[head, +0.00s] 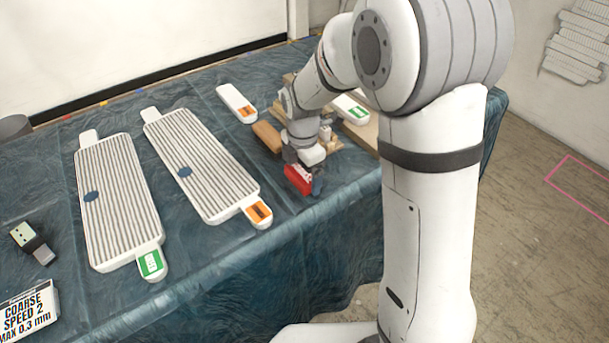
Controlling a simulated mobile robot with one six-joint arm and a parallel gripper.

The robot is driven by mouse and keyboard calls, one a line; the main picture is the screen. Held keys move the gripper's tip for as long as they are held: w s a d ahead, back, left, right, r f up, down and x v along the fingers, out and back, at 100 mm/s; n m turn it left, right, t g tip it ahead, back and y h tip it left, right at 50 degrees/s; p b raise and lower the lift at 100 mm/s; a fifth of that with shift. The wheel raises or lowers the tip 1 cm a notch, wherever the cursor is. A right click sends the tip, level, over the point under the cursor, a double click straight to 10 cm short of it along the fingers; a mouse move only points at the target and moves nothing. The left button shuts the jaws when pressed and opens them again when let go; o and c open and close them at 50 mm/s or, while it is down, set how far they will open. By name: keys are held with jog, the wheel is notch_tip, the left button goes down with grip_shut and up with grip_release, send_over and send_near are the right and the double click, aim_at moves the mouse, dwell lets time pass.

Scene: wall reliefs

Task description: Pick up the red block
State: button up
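The red block (297,181) is near the front edge of the blue-covered table, at the lower end of my arm. My gripper (304,174) points down at the block, with dark finger parts showing at its left and right sides. The block appears to lie between the fingers. Whether they press on it cannot be told from this view, nor whether the block touches the table. Part of the block's top is hidden by the gripper.
Two white ribbed boards (118,200) (200,165) lie left of the gripper, with green and orange end tags. A brown wooden piece (267,136) and a white orange-tagged piece (236,102) lie behind it. A dark device (31,241) and a printed sign (28,312) are at far left.

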jog(key=c, duration=0.6)
jog(key=shift+r, duration=0.1)
jog(key=shift+c, duration=0.2)
notch_tip(320, 180, up, 10)
jog(key=shift+f+p, duration=0.1)
jog(key=shift+p, duration=0.5)
